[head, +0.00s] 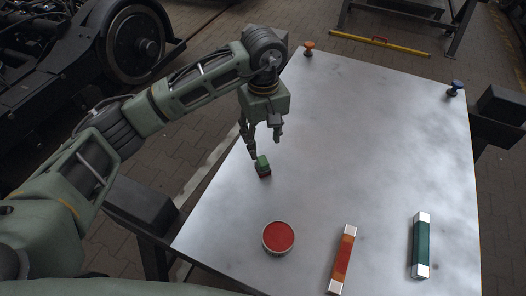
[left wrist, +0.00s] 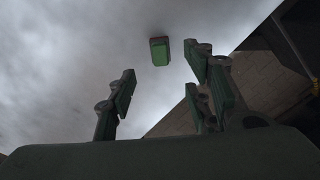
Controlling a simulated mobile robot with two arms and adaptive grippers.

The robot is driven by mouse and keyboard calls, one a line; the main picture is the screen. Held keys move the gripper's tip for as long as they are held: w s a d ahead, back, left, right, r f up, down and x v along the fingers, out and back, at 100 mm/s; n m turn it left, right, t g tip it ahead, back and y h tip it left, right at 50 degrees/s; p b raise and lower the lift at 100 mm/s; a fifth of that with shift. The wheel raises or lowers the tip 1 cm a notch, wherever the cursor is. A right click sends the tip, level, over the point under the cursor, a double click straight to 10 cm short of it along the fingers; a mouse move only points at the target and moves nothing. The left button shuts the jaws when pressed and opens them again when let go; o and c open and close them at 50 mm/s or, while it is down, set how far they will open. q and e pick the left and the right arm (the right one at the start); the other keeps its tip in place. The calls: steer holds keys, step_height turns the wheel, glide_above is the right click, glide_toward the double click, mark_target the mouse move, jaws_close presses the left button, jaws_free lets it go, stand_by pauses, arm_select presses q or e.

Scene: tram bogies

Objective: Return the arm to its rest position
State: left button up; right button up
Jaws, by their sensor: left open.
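My left arm (head: 205,82) reaches in from the left over the metal table (head: 350,130). Its gripper (head: 262,145) hangs above the left part of the table with its fingers apart. A small green and red block (head: 263,166) is on the table just below the fingertips. In the left wrist view the fingers (left wrist: 165,95) are spread and nothing is between them. The block (left wrist: 159,52) shows there beyond the fingertips, apart from them. My right gripper is in neither view.
A round red tin (head: 278,237), an orange bar (head: 342,260) and a green bar (head: 420,245) are at the table's near side. An orange knob (head: 308,48) and a blue knob (head: 455,87) are at the far edge. A wheel (head: 136,44) stands behind my arm. The table's middle is clear.

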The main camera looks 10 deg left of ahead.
arm_select(q)
steer(key=shift+r, duration=0.8)
